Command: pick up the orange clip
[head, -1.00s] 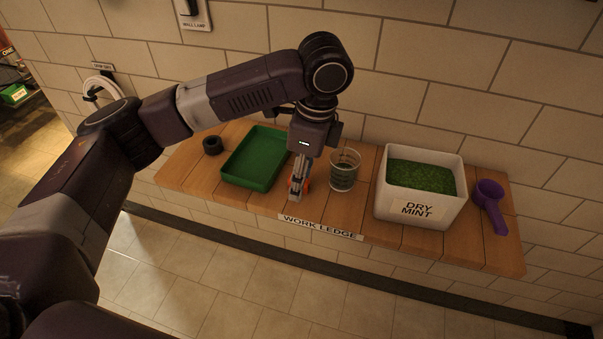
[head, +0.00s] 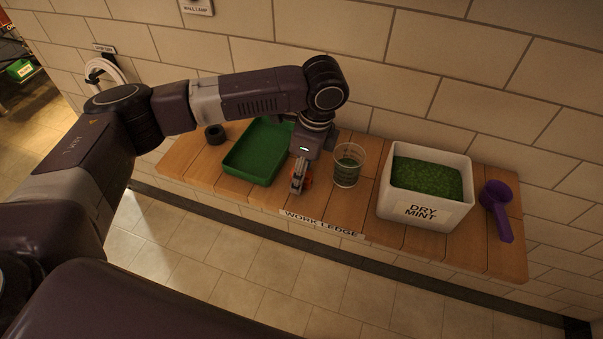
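The orange clip (head: 308,178) is at the front part of the wooden work ledge in the head view, between the green tray and the measuring cup. Only small orange bits of it show, because my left gripper covers most of it. My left gripper (head: 298,186) points down at the ledge, with its fingertips right at the clip. The fingers are seen nearly side-on, so I cannot tell whether they are open or shut on the clip. My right gripper is not in view.
The green tray (head: 236,166) is left of the gripper and a dark ring (head: 215,134) is beyond it. A clear measuring cup (head: 347,168) stands close on the right. Further right are a white bin of dry mint (head: 452,212) and a purple scoop (head: 499,204). A tiled wall is behind.

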